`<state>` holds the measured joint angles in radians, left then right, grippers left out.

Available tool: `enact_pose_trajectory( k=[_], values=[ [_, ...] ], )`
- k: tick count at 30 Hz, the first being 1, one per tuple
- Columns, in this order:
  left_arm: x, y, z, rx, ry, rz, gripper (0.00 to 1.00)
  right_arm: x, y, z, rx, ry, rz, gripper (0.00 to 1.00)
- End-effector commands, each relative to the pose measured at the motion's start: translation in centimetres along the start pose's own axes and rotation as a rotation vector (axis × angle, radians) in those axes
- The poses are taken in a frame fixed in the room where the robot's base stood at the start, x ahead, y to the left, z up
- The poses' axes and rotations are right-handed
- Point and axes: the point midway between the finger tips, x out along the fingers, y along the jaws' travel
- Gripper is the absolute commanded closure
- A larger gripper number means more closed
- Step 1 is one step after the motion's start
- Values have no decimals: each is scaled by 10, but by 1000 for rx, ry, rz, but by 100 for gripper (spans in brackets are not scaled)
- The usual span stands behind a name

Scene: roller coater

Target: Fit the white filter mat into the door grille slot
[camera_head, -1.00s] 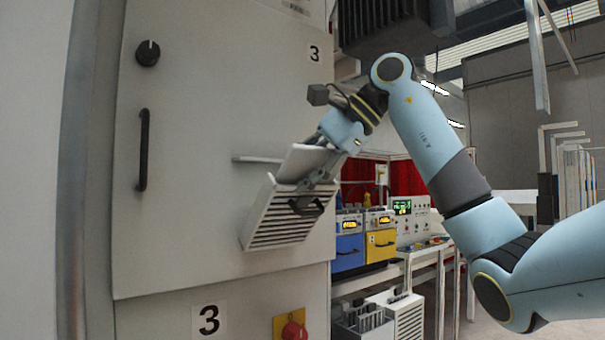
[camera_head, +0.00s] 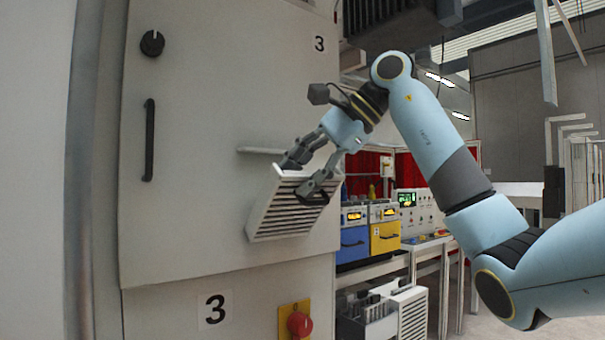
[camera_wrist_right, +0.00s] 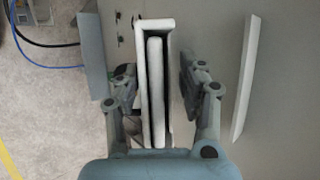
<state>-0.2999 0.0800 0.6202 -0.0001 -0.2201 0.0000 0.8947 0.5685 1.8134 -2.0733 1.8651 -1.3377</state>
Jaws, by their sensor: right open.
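The slatted white door grille (camera_head: 285,222) is on the grey cabinet door, tilted out at its top. In the right wrist view, the white filter mat (camera_wrist_right: 156,95) stands inside the grille's open-topped frame (camera_wrist_right: 141,60), with a dark gap along its sides. In the head view the mat is not visible above the grille. My right gripper (camera_head: 303,176) is open at the top of the grille; its fingers (camera_wrist_right: 152,90) stand apart on either side of the slot, clear of the mat. My left gripper is not in view.
The cabinet door has a black handle (camera_head: 149,140) and a knob (camera_head: 152,43). A thin pale ledge (camera_head: 262,151) sticks out just above the grille. A red button (camera_head: 299,324) is below. Blue and yellow machines (camera_head: 384,236) stand on a bench to the right.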

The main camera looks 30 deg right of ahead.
Motion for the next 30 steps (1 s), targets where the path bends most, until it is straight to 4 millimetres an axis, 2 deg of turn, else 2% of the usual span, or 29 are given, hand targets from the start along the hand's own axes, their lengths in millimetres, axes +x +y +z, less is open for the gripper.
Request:
enact_pose_trajectory(
  k=[4, 7, 15, 21, 25, 30],
  values=[
    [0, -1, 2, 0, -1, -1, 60, -3, 0, 0, 0, 1, 0, 59],
    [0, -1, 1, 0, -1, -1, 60, -14, -1, -1, -1, 3, -2, 59],
    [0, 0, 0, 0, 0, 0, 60, -73, -1, -2, 0, 6, -2, 59],
    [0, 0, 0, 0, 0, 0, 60, -107, -1, -1, 0, 3, -2, 59],
    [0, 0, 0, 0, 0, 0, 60, -117, 0, -1, 0, 1, 0, 59],
    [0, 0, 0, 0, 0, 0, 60, -120, 0, 0, 0, 0, 1, 59]
  ],
)
